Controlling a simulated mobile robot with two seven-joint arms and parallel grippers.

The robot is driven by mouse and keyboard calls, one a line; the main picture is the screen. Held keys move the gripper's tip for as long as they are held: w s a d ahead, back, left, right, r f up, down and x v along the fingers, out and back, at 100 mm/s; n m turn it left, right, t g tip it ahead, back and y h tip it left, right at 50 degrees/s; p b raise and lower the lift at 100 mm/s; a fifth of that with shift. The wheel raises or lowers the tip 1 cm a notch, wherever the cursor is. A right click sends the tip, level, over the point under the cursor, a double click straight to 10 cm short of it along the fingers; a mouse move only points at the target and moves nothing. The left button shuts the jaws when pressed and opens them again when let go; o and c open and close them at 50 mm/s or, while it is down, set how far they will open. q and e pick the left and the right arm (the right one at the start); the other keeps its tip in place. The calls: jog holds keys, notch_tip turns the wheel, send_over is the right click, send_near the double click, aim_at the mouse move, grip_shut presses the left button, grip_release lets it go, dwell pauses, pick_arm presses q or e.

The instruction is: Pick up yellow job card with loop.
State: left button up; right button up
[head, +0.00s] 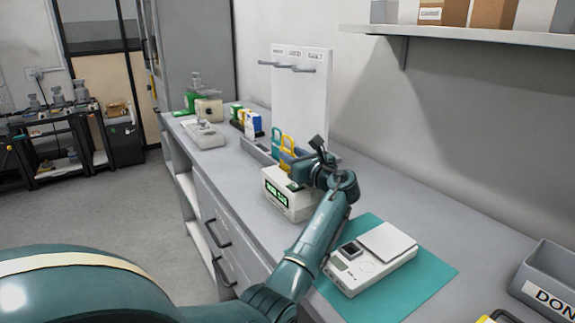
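A yellow job card with a loop (287,143) stands upright in a low grey holder (257,152) on the counter. A teal looped card (276,141) stands just left of it, and a blue piece (294,158) shows in front of its lower part. My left gripper (304,166) is at the right end of this holder, close to the cards. Its fingers point away from me and are hard to make out, so I cannot tell whether it touches a card. The lower part of the yellow card is hidden. My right gripper is out of view.
A white scale with a green display (288,197) stands before the holder. Another scale (370,257) lies on a teal mat (437,272) at right. A grey bin (553,270) stands far right. A white peg board (302,85) rises behind. A yellow-edged item (500,316) is cut off below.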

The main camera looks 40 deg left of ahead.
pick_arm(q)
jog(key=x, duration=0.3)
jog(key=shift+a, duration=0.1)
jog(key=shift+c, duration=0.3)
grip_shut()
